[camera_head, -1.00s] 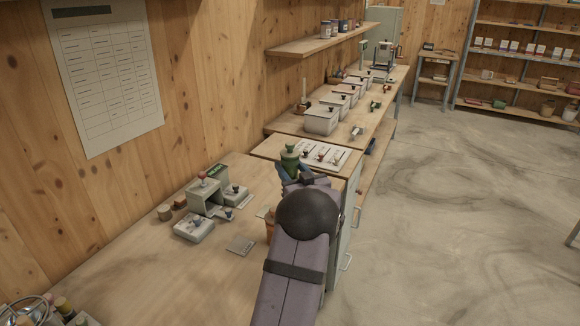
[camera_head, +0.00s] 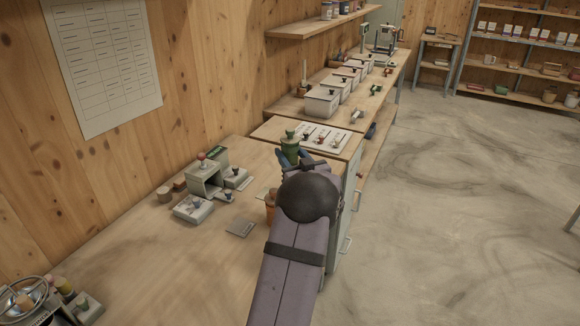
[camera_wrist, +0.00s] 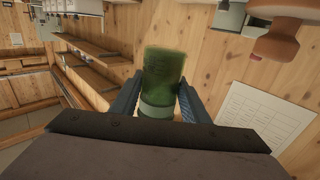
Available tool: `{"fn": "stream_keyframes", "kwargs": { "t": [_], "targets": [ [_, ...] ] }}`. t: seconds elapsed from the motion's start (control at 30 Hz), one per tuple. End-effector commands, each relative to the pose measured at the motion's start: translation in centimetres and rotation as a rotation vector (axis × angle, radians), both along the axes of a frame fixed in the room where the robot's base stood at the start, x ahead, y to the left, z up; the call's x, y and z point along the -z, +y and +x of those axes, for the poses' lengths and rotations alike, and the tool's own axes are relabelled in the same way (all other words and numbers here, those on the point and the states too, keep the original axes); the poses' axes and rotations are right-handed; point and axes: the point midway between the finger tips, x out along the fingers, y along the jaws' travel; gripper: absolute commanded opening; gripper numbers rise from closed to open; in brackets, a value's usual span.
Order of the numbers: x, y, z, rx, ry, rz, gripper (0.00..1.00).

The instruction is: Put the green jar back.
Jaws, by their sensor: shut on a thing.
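The green jar (camera_head: 290,142) is held in my gripper (camera_head: 290,157), above the near workbench by the white panel. In the wrist view the jar (camera_wrist: 163,80) stands between the two blue-grey fingers of my gripper (camera_wrist: 160,103), which are shut on its pale lower part. The arm hides part of the bench below the jar, so what lies directly under it cannot be seen.
A white panel with several small knobs (camera_head: 322,136) lies just beyond the jar. Several lidded white bins (camera_head: 321,102) line the back bench. A grey box with a red knob (camera_head: 205,178) and a low grey box (camera_head: 193,209) stand left.

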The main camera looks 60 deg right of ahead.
Motion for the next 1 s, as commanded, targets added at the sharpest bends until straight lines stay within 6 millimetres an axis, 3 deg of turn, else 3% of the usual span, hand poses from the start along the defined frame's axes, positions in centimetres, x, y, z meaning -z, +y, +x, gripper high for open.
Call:
{"fn": "stream_keyframes", "kwargs": {
  "t": [0.43, 1.0],
  "targets": [
    [4.0, -0.4, -0.7, 0.012, 0.0, -0.008, 0.22],
    [4.2, 0.0, 0.1, -0.062, 0.003, -0.006, 0.22]
  ]
}}
